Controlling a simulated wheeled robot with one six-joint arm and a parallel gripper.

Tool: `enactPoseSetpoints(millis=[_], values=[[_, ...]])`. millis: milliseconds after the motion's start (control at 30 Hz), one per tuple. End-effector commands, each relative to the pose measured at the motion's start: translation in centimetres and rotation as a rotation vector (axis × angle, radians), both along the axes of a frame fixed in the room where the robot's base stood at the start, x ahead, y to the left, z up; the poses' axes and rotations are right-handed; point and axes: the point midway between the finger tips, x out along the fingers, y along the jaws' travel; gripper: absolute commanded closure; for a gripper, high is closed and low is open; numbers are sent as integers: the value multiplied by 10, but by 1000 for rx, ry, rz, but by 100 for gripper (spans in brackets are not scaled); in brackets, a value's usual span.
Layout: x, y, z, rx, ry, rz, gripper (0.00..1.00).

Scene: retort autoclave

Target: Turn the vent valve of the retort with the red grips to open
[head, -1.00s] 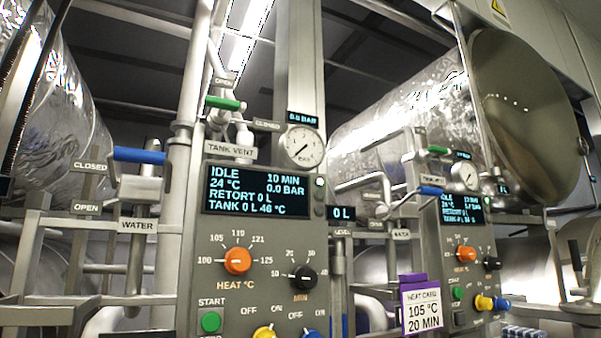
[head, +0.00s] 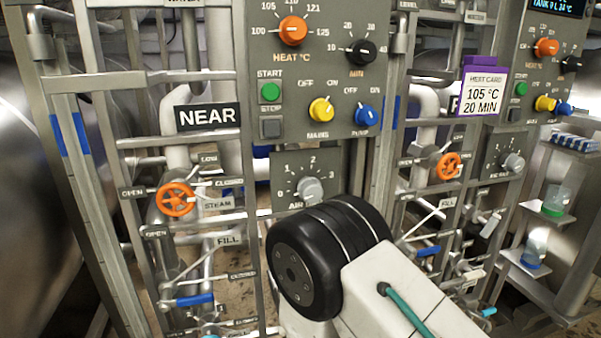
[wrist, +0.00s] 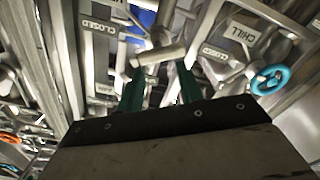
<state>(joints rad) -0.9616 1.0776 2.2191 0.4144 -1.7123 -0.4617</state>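No vent valve and no red grips can be made out in the current views. In the head view my arm rises at bottom centre, and my gripper is out of frame. In the wrist view my gripper (wrist: 157,75) shows two dark green fingers, apart, with nothing clearly held between them. A bare metal pipe fitting (wrist: 160,54) lies at or just beyond the fingertips; I cannot tell whether they touch. The near retort's panel (head: 310,85) and a second panel (head: 535,75) at right show in the head view.
Orange steam handwheels (head: 176,200) and (head: 448,166), a blue fill lever (head: 194,300) and pipe frames crowd around my arm. A purple-topped heat card (head: 482,92) hangs at right. Shelves with jars (head: 556,202) stand far right. The wrist view shows a light-blue chill wheel (wrist: 270,79).

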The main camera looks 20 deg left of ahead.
Motion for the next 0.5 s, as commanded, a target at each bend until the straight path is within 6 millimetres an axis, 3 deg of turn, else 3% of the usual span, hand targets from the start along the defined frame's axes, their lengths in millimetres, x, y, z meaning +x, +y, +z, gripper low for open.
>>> enactPoseSetpoints(millis=[167,267,500], values=[[0,0,-2,16,12,0,64],[0,-1,-3,115,74,-1,64],[0,-1,-6,651,404,-2,64]])
